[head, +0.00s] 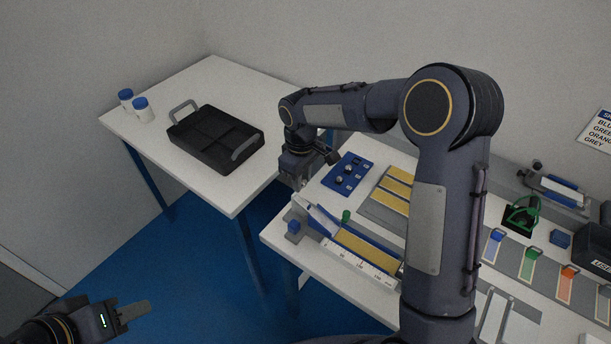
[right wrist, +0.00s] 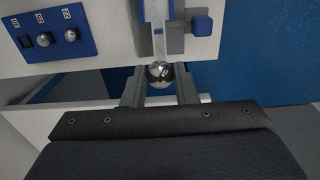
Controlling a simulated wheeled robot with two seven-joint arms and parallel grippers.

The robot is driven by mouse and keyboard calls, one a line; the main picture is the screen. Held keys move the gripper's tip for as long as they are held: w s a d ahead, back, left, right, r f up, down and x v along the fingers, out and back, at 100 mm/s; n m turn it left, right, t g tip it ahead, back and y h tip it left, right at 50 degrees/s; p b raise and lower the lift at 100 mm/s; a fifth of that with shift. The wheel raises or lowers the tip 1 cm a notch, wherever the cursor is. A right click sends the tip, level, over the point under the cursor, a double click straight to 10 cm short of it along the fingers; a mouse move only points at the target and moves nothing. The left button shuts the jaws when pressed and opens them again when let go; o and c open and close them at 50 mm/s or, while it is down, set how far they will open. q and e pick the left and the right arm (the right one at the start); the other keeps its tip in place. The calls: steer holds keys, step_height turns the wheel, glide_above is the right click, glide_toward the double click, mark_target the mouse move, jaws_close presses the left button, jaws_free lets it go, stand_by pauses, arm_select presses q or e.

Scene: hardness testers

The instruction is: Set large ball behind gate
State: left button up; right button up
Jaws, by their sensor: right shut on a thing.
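My right gripper (right wrist: 160,88) is shut on a shiny steel ball (right wrist: 160,73), held between the fingertips in the right wrist view. In the head view the right gripper (head: 300,182) hangs above the near-left corner of the work table, close to the raised end of the launch ramp (head: 322,218); the ball cannot be made out there. In the wrist view the ramp's narrow channel (right wrist: 159,22) lies just beyond the ball. I cannot clearly tell the gate apart on the ramp. My left gripper (head: 128,313) is low at the left, away from the tables; its jaw opening is unclear.
A blue panel (head: 347,174) with ball seats stands behind the ramp. A blue knob (right wrist: 201,25) is beside the channel. A yellow track with a scale (head: 360,262) runs from the ramp. A black tray (head: 215,138) and two bottles (head: 141,109) stand on the other table.

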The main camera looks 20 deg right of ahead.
mark_target(302, 203)
steer(key=shift+f+b, duration=0.3)
steer(key=shift+f, duration=0.2)
steer(key=shift+f+b, duration=1.95)
steer(key=shift+f, duration=0.75)
steer(key=o, duration=1.1)
